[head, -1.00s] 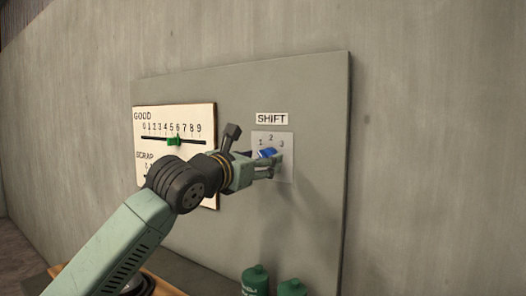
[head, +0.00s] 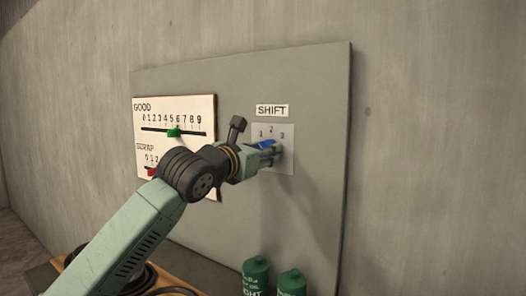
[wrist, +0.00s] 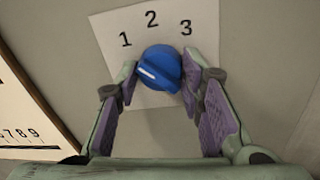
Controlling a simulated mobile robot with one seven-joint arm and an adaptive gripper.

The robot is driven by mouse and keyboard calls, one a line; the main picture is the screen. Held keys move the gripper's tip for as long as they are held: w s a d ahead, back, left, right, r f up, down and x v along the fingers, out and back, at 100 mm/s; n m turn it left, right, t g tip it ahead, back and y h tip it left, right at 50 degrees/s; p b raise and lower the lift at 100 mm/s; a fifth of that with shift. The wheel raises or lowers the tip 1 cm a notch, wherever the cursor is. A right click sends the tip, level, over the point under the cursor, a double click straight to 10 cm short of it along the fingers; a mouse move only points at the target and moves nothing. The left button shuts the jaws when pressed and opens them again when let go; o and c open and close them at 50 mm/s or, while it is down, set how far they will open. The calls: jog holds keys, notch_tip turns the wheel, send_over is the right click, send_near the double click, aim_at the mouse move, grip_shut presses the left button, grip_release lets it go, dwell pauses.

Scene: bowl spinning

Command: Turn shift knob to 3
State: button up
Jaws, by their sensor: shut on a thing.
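The blue shift knob (wrist: 160,62) sits on a pale plate (wrist: 105,28) marked 1, 2 and 3. Its white pointer line is on the left side, aimed left and slightly up, toward the 1 side rather than the 3. In the head view the knob (head: 264,143) is partly hidden by my gripper (head: 272,151). My gripper is shut on the knob, with one purple-padded finger on each side of it in the wrist view. The SHIFT label (head: 271,111) is above the plate.
A white board (head: 175,105) with GOOD and SCRAP scales hangs to the left, with a green slider (head: 174,132) and a red slider (head: 152,171). Green bottles (head: 256,277) stand below the panel. The grey panel (head: 316,130) is bare to the right.

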jog(key=c, duration=0.3)
jog(key=shift+f+b, duration=0.15)
jog(key=shift+b, duration=0.25)
jog(key=m+b, duration=0.3)
jog(key=m, duration=0.6)
jog(key=m+h+b, duration=0.1)
jog(key=m+b, duration=0.2)
jog(key=m, duration=0.6)
jog(key=shift+m+h+b, duration=0.3)
jog(key=shift+b, duration=0.05)
